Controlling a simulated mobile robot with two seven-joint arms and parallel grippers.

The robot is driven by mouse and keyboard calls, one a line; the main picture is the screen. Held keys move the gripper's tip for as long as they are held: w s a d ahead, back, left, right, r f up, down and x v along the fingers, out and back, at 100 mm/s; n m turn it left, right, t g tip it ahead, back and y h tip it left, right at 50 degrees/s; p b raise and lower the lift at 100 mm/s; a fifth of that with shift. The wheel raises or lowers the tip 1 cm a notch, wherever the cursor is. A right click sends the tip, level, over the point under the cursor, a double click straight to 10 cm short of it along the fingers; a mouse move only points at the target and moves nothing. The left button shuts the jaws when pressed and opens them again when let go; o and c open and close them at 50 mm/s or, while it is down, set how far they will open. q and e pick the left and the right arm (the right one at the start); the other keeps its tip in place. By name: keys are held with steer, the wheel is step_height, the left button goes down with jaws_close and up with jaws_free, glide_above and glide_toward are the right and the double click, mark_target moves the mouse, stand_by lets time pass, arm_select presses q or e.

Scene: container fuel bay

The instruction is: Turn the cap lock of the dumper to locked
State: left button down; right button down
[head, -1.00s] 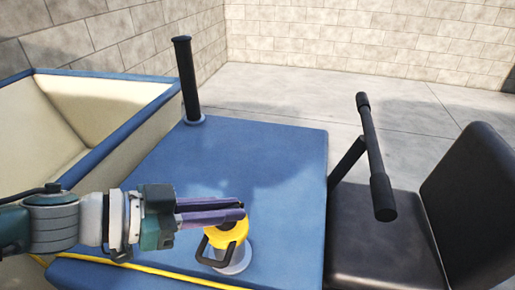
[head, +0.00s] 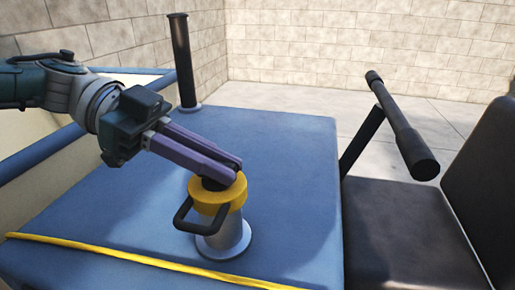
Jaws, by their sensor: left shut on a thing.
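The yellow fuel cap (head: 218,196) sits on a grey filler neck (head: 226,238) on the blue body of the dumper (head: 110,210). A black loop handle (head: 183,220) sticks out from the cap toward the lower left. My left gripper (head: 232,170) reaches in from the upper left, tilted down, with its purple fingers at the dark top of the cap. It is shut on the dark piece on top of the cap, which the fingers mostly hide. The cap lock's marking or position cannot be made out. My right gripper is not in view.
A black upright pipe (head: 182,62) stands at the back of the blue body. A black steering bar (head: 402,125) and black seat (head: 405,225) are on the right. A yellow strip (head: 130,257) runs along the near edge. Block walls stand behind.

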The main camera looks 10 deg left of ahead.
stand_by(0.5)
arm_select(q)
steer(key=c, duration=0.9)
jaws_free()
steer(key=shift+a, duration=0.1)
steer(key=b+v, duration=0.3)
steer(key=v, duration=0.6)
steer(key=shift+w+a+r+b, duration=0.15)
steer(key=shift+a+b, duration=0.15)
